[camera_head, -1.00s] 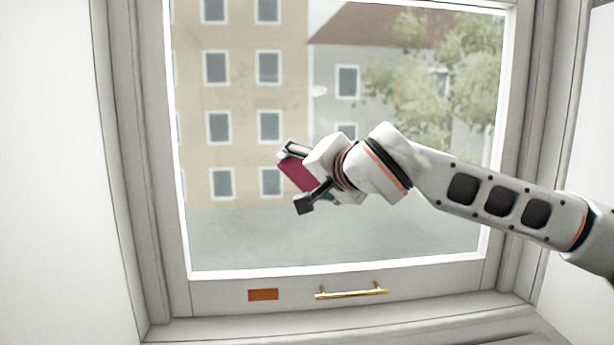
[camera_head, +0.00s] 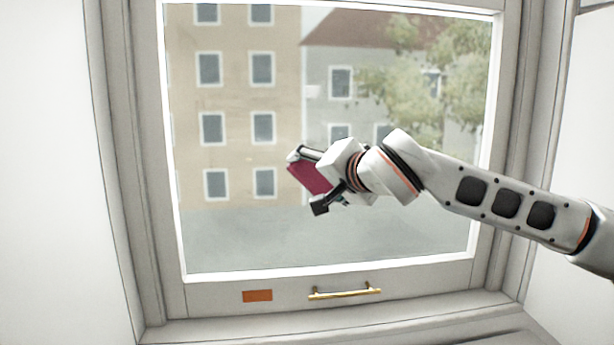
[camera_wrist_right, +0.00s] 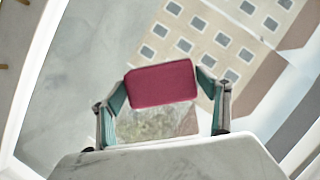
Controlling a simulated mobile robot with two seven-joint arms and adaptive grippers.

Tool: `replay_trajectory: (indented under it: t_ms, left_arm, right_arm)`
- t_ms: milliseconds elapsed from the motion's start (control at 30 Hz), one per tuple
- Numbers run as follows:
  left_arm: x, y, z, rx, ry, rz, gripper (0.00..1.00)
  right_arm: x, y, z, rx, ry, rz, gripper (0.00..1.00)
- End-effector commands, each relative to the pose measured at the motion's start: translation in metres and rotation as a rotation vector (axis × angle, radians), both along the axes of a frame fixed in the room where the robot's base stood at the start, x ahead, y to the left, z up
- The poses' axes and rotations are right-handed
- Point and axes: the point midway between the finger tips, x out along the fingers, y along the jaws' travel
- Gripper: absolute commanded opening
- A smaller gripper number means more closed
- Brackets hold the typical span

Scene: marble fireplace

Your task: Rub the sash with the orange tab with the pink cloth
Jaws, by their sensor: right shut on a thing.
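The window sash (camera_head: 215,288) has a pale frame around a large pane, with the orange tab (camera_head: 257,296) on its bottom rail at the left. My right gripper (camera_head: 309,182) is in front of the middle of the pane, shut on the pink cloth (camera_head: 308,177). In the right wrist view the pink cloth (camera_wrist_right: 162,83) spans between the two fingers of my right gripper (camera_wrist_right: 163,92). I cannot tell whether the cloth touches the glass. My left gripper is not in view.
A brass handle (camera_head: 345,292) sticks out from the bottom rail, right of the tab. A sill (camera_head: 300,327) runs below the sash. White walls stand at both sides. Behind the glass are buildings and a tree.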

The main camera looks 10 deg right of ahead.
Motion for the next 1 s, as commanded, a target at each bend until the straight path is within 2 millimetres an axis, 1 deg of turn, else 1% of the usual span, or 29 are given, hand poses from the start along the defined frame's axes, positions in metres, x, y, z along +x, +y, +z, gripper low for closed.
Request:
replay_trajectory:
  t_ms: [167, 500, 767, 1000]
  left_arm:
    - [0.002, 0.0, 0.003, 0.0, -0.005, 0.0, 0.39]
    - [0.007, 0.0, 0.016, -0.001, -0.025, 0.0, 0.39]
    - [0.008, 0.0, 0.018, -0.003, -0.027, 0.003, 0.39]
    - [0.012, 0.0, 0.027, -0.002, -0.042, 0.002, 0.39]
  right_arm:
    - [0.0, -0.005, 0.0, 0.0, 0.0, 0.0, 0.59]
    - [0.004, -0.032, 0.002, 0.001, -0.001, -0.003, 0.59]
    - [0.005, -0.041, -0.001, 0.001, 0.002, -0.005, 0.59]
    - [0.005, -0.06, 0.001, 0.0, 0.001, -0.007, 0.59]
